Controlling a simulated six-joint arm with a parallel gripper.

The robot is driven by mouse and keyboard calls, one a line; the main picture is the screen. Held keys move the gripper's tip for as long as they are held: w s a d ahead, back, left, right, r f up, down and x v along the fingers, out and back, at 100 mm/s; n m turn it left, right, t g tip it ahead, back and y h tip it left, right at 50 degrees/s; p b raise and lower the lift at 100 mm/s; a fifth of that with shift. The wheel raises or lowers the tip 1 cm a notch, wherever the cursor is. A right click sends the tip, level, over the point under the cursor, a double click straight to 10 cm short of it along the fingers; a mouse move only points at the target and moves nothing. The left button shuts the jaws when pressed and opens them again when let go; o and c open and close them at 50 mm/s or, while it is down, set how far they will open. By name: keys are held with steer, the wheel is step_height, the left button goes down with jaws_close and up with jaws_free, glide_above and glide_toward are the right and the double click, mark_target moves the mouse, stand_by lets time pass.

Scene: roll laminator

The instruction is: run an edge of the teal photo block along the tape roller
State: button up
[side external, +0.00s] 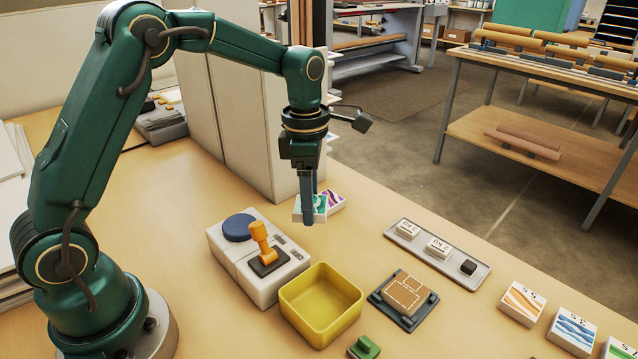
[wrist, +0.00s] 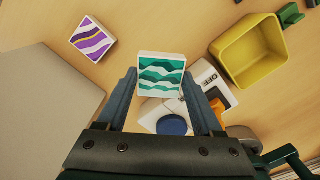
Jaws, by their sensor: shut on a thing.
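My gripper (side external: 311,208) is shut on the teal photo block, a white-edged block with teal wavy stripes (wrist: 160,74). The two fingers grip it by opposite sides, and its striped face is toward the wrist camera. In the side view the teal block (side external: 321,208) is partly hidden behind the fingers. It looks held above the table, behind the white machine (side external: 262,262). That machine has a blue disc (side external: 238,227) and an orange lever (side external: 261,240), and the disc also shows below the block in the wrist view (wrist: 172,125). I cannot tell which part is the tape roller.
A purple-striped block (side external: 336,202) lies close by, near a pale upright panel (side external: 235,120). A yellow bin (side external: 321,305), a dark fixture with a brown board (side external: 404,297), a green piece (side external: 363,348) and a grey tray (side external: 437,254) stand in front and right.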

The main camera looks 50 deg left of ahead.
mark_target(311, 252)
steer(key=m, duration=0.6)
steer(key=shift+w, duration=0.1)
steer(key=m, duration=0.6)
steer(key=shift+w+d+f+m, duration=0.15)
steer(key=shift+m, duration=0.15)
steer(key=m, duration=0.3)
steer(key=shift+d+m, duration=0.1)
steer(key=shift+m, duration=0.3)
steer(key=m, duration=0.4)
steer(key=shift+w+d+f, duration=0.1)
steer(key=shift+w+f, duration=0.05)
steer(key=m, duration=0.3)
steer(key=shift+d+f, duration=0.1)
steer(key=m, duration=0.3)
steer(key=shift+w+d+f, duration=0.1)
steer(key=shift+d+f, duration=0.1)
steer(key=shift+d, duration=0.05)
steer(key=shift+d+f, duration=0.15)
steer(key=shift+f, duration=0.25)
steer(key=shift+s+f, duration=0.25)
steer(key=shift+f, duration=0.45)
steer(key=shift+s+f, duration=0.3)
steer(key=shift+f, duration=0.35)
steer(key=shift+s+f, duration=0.25)
steer(key=shift+f, duration=0.45)
steer(key=shift+s+f, duration=0.4)
steer(key=shift+f, duration=0.05)
